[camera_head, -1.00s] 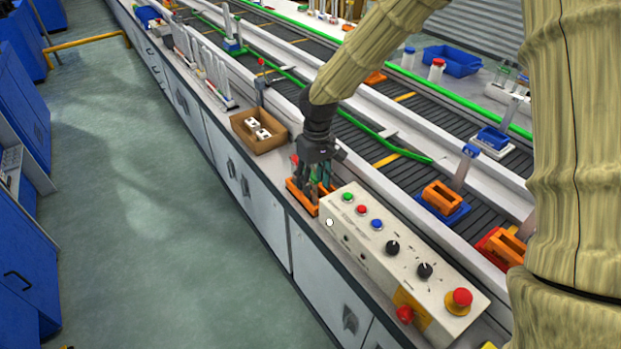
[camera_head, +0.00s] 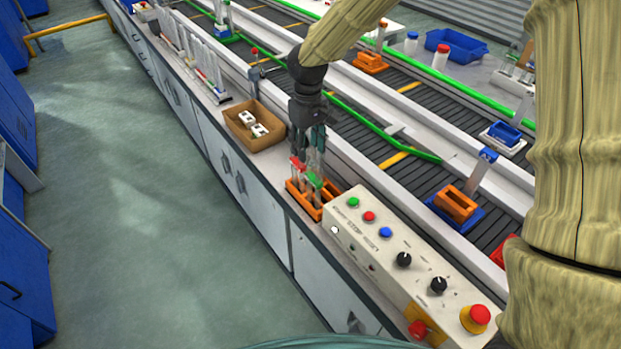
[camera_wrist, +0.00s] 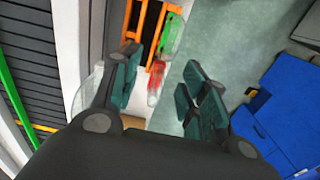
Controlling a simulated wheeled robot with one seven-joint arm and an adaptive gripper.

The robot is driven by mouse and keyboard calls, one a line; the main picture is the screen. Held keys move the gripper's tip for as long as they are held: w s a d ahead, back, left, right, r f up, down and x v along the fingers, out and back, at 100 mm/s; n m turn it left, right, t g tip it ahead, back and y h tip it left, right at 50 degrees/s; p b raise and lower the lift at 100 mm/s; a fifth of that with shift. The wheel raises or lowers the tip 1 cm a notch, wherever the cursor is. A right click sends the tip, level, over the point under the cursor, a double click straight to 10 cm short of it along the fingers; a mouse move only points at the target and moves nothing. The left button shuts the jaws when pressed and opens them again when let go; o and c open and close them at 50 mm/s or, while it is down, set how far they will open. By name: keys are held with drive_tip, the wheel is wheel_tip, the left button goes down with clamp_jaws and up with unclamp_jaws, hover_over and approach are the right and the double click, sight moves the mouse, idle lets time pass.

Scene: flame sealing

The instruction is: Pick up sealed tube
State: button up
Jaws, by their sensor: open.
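An orange rack (camera_head: 304,204) stands on the bench ledge beside the control box. It holds a tube with a red top (camera_head: 297,166) and a tube with a green top (camera_head: 315,181). My gripper (camera_head: 317,142) is open and empty, close above and behind the rack. In the wrist view, the open fingers (camera_wrist: 160,90) show with the red tube (camera_wrist: 155,80) near the gap between them. Which tube is sealed I cannot tell.
A beige control box (camera_head: 410,262) with buttons and knobs stands right of the rack. A cardboard box (camera_head: 250,142) with white items stands to the left. The conveyor (camera_head: 430,185) runs behind, with a metal rail between. The floor in front is clear.

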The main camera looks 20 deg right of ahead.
sight(309, 173)
drive_tip(key=f, duration=0.3)
drive_tip(key=shift+s+d+f+p, duration=0.1)
drive_tip(key=shift+s+f+p, duration=0.15)
drive_tip(key=shift+f+p, duration=0.15)
drive_tip(key=shift+w+f, duration=0.1)
drive_tip(key=shift+f, duration=0.35)
drive_tip(key=shift+s+f, duration=0.25)
drive_tip(key=shift+s, duration=0.05)
drive_tip(key=f+p, duration=0.1)
drive_tip(key=f, duration=0.2)
drive_tip(key=shift+s, duration=0.2)
drive_tip(key=shift+f+p, duration=0.4)
drive_tip(key=shift+f, duration=0.45)
clamp_jaws()
